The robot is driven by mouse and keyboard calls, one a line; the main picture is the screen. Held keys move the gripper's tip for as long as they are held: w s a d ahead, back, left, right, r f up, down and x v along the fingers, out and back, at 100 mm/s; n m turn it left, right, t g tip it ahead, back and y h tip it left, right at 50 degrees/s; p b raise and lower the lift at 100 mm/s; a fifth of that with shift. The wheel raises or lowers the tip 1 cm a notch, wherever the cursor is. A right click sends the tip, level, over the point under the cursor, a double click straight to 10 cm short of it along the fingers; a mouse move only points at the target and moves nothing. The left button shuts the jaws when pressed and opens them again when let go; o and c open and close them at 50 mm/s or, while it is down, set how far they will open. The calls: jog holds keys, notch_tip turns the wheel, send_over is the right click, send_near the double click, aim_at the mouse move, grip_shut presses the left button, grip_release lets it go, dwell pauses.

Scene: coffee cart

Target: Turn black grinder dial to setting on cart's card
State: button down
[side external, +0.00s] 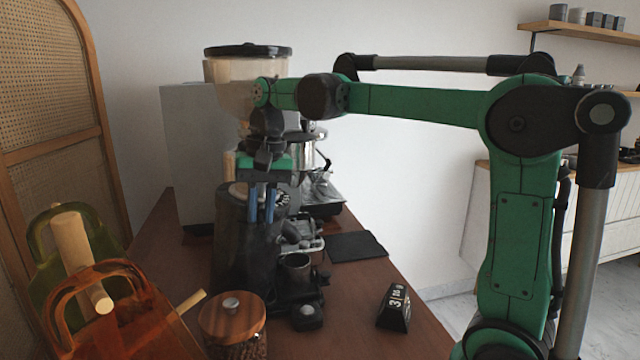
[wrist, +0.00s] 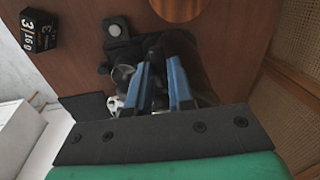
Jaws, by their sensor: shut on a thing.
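The black grinder (side external: 235,245) stands on the wooden cart top, and its dark body also shows in the wrist view (wrist: 200,62). My gripper (side external: 261,218) points down at the grinder's upper part, its blue fingers a little apart. It is shut on the black dial, which is mostly hidden by the fingers and blends with the dark body; its setting cannot be read. In the wrist view the fingertips (wrist: 158,62) reach the dark body. The black card block (side external: 395,307) stands at the cart's front right and shows a large white 3 with smaller characters (wrist: 33,32).
A wood-lidded jar (side external: 232,318) stands in front of the grinder. A clear hopper (side external: 225,75) rises behind my gripper. A black mat (side external: 357,246) lies to the right, with bare wood around the card.

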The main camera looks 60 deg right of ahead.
jog(key=shift+w+a+r+m, duration=0.15)
jog(key=shift+w+a+m, duration=0.25)
jog(key=shift+m, duration=0.3)
jog(key=shift+w+a+r+m, duration=0.1)
jog(key=shift+w+a+m, duration=0.2)
jog(key=shift+m, duration=0.4)
jog(key=c, duration=0.8)
grip_release()
jog(key=r, duration=0.5)
jog(key=shift+s+d+r, duration=0.15)
jog(key=shift+d+r, duration=0.1)
jog(key=shift+d, duration=0.1)
